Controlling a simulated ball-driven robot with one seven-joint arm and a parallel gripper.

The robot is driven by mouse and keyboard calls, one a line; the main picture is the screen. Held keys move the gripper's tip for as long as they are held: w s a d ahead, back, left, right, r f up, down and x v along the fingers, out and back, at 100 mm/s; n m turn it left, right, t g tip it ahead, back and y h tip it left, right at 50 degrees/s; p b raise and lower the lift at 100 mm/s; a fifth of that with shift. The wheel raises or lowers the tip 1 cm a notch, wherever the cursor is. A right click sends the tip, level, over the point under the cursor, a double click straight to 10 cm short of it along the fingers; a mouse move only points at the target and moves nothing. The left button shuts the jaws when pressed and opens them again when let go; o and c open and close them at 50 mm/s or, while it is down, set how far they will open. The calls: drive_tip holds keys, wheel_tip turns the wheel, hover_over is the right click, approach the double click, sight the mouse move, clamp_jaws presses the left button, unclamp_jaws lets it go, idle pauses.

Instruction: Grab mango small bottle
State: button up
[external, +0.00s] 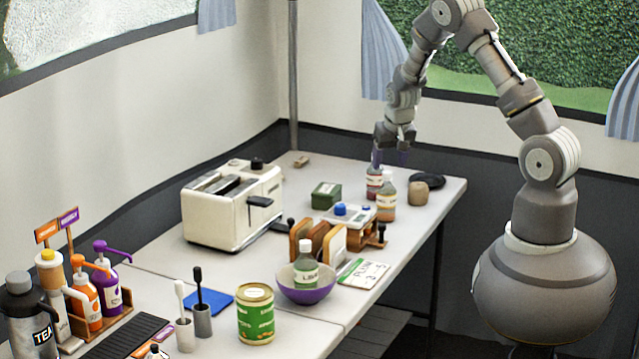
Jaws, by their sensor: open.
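A small bottle with orange contents (387,203) stands on the far right part of the table; its label is too small to read, but it could be the mango one. A small bottle with dark red contents (373,186) stands just behind it to the left, partly hidden. My gripper (390,156) is open and points down above these bottles, with its fingertips near the red bottle's top. Nothing shows between the fingers. I cannot tell the exact gap between fingers and bottles.
A brown round jar (418,194) and a black item (428,180) stand right of the bottles. A green box (326,195) and a wooden rack (318,243) are to the left. A lime bottle (305,265) sits in a purple bowl (307,292). A toaster (232,205) stands further left.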

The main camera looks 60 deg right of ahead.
sight(388, 173)
drive_tip(key=x, duration=0.1)
drive_tip(key=b+x, duration=0.1)
drive_tip(key=x, duration=0.1)
drive_tip(key=b+x, duration=0.1)
drive_tip(key=x, duration=0.1)
drive_tip(key=shift+s+a+f, duration=0.2)
drive_tip(key=shift+s+f, duration=0.05)
drive_tip(key=shift+s, duration=0.1)
drive_tip(key=shift+w+d+f+b, duration=0.1)
drive_tip(key=shift+w+f+b, duration=0.1)
drive_tip(key=shift+b, duration=0.1)
drive_tip(key=shift+r, duration=0.1)
drive_tip(key=shift+s, duration=0.1)
clamp_jaws()
